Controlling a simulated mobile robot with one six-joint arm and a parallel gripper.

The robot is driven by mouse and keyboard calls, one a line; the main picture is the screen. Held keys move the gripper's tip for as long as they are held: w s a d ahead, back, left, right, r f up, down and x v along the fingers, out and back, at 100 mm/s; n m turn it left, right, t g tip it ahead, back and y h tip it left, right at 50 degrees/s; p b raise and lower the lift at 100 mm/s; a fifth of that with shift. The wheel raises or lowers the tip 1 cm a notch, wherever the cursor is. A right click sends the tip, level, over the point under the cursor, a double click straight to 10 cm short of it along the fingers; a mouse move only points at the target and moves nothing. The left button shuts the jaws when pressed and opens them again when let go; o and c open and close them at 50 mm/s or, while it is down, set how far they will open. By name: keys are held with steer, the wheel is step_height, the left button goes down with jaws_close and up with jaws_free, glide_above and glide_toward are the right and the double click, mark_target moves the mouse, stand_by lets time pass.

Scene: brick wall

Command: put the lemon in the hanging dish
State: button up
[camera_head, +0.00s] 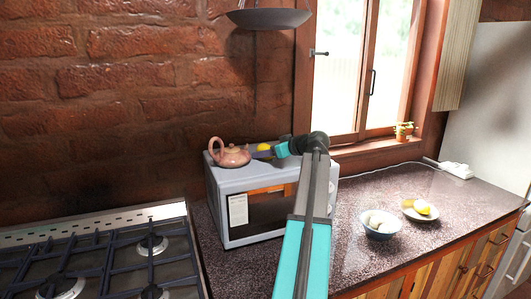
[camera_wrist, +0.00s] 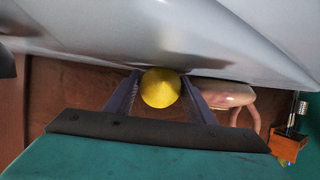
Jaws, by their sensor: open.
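A yellow lemon (camera_head: 263,147) is on top of the microwave, just right of the pink teapot. In the wrist view the lemon (camera_wrist: 161,88) sits between the two fingers of my gripper (camera_wrist: 160,84). My gripper (camera_head: 268,152) is open around it in the head view, its teal body partly hiding the far side. Whether either finger touches the lemon I cannot tell. The hanging dish (camera_head: 268,18) is a dark shallow bowl at the top of the head view, above the microwave. Its inside is hidden.
The pink teapot (camera_head: 231,155) stands close beside my gripper on the microwave (camera_head: 222,195). A bowl with white eggs (camera_head: 380,232) and a plate (camera_head: 409,211) with a yellow fruit stand on the counter. A stove (camera_head: 110,265) is at left. An open window shutter is at right.

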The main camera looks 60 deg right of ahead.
mark_target(262, 145)
steer(key=shift+c, duration=0.4)
steer(key=c, duration=0.8)
steer(key=shift+r, duration=0.1)
steer(key=shift+r+b, duration=0.75)
steer(key=shift+r, duration=0.95)
steer(key=shift+s+a, duration=0.55)
steer(key=shift+a, duration=0.1)
steer(key=s+a+b, duration=0.1)
steer(key=s+a, duration=0.2)
steer(key=s+a+r+b, duration=0.1)
steer(key=s+a, duration=0.2)
steer(key=a, duration=0.1)
steer(key=s+a+b, duration=0.1)
steer(key=s+a, duration=0.2)
steer(key=shift+s+a+r, duration=0.25)
steer(key=shift+s+a, duration=0.05)
steer(key=shift+a, duration=0.1)
